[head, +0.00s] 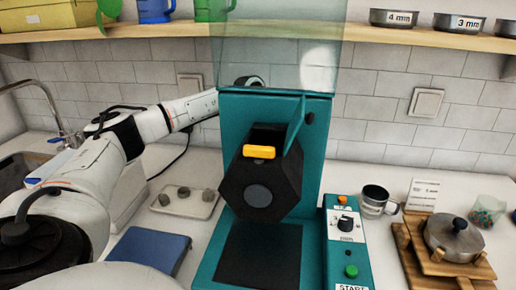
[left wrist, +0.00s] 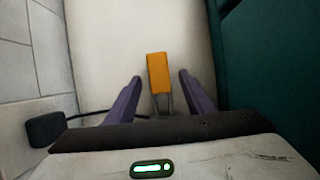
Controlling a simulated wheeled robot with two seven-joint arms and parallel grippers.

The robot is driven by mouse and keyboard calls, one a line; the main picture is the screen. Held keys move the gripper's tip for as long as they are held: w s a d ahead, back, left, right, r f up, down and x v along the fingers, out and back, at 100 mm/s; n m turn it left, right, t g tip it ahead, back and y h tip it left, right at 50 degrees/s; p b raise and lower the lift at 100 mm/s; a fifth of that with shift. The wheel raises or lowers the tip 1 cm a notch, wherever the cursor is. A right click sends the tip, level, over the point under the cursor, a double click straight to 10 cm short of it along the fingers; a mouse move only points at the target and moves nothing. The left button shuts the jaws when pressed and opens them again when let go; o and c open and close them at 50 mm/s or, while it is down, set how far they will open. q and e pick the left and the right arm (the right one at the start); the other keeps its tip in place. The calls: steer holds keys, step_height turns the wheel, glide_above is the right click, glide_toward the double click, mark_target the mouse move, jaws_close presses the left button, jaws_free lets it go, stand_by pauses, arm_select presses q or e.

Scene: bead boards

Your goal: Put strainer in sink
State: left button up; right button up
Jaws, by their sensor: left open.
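My left arm reaches from the left to behind the teal machine in the head view, where its fingers are hidden. In the left wrist view my left gripper (left wrist: 160,76) is open, with an orange handle (left wrist: 158,73) on thin metal rods between its fingers, apart from both. The part the handle belongs to is hidden, so I cannot tell if it is the strainer. Round metal pans marked 4 mm (head: 395,19) and 3 mm (head: 460,23) stand on the shelf. The sink (head: 22,168) is at the far left, partly behind my arm. My right gripper is not in view.
The teal machine (head: 313,160) with a black hexagonal drum (head: 262,190) fills the middle. A control box (head: 346,240), a metal cup (head: 375,200) and a pot (head: 453,236) on wooden boards stand right. A blue pad (head: 152,250) and tray (head: 186,201) lie left.

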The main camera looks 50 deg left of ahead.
arm_select(q)
steer(key=shift+f, duration=0.15)
jaws_close()
stand_by(0.4)
